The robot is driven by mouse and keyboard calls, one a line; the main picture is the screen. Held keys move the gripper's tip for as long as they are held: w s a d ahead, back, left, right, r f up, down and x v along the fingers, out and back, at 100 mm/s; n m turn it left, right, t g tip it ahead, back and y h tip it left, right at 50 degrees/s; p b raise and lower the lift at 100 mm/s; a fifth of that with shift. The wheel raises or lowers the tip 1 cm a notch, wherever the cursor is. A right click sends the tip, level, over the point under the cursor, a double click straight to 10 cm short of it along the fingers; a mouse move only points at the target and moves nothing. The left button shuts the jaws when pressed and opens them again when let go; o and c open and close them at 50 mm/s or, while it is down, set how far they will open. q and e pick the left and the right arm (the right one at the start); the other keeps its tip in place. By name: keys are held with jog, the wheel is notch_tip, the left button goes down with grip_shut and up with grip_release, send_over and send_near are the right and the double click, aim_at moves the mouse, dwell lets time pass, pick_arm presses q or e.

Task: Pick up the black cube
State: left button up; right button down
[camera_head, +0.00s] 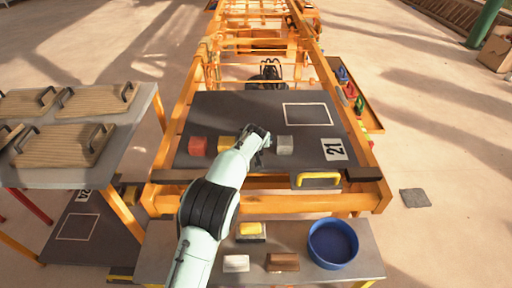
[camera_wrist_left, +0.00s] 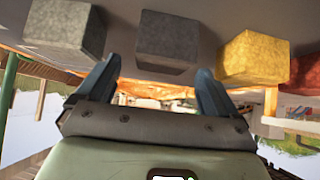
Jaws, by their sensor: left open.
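The black cube (camera_wrist_left: 167,38) shows in the left wrist view, dark and in the middle of a row, ahead of and between my left gripper's fingertips (camera_wrist_left: 158,68). The fingers are open with nothing between them; I cannot tell how far the cube is. In the head view my left gripper (camera_head: 262,134) is over the dark board (camera_head: 225,110) and hides most or all of the black cube. A grey cube (camera_head: 285,145) stands to the right, a yellow cube (camera_head: 226,143) and a red cube (camera_head: 198,146) to the left. My right gripper is not in view.
The board carries a white outlined square (camera_head: 308,114) and a "21" label (camera_head: 334,149). A lower shelf in front holds a blue bowl (camera_head: 333,244) and several blocks. A side table (camera_head: 70,175) with handled wooden boards is at left.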

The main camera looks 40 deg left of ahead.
pick_arm(q)
jog(key=shift+w+a+f, duration=0.2)
jog(key=shift+f, duration=0.2)
jog(key=b+x, duration=0.1)
jog(key=x, duration=0.2)
jog(key=shift+w+a+f, duration=0.1)
jog(key=shift+a+f, duration=0.05)
jog(key=shift+f, duration=0.2)
jog(key=shift+w+a+f+b, duration=0.15)
jog(key=shift+w+f+b, duration=0.05)
jog(key=shift+b, duration=0.1)
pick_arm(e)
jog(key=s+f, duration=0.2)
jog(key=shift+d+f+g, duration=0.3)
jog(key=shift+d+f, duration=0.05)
pick_arm(q)
jog(key=shift+r, duration=0.1)
jog(key=c, duration=1.4)
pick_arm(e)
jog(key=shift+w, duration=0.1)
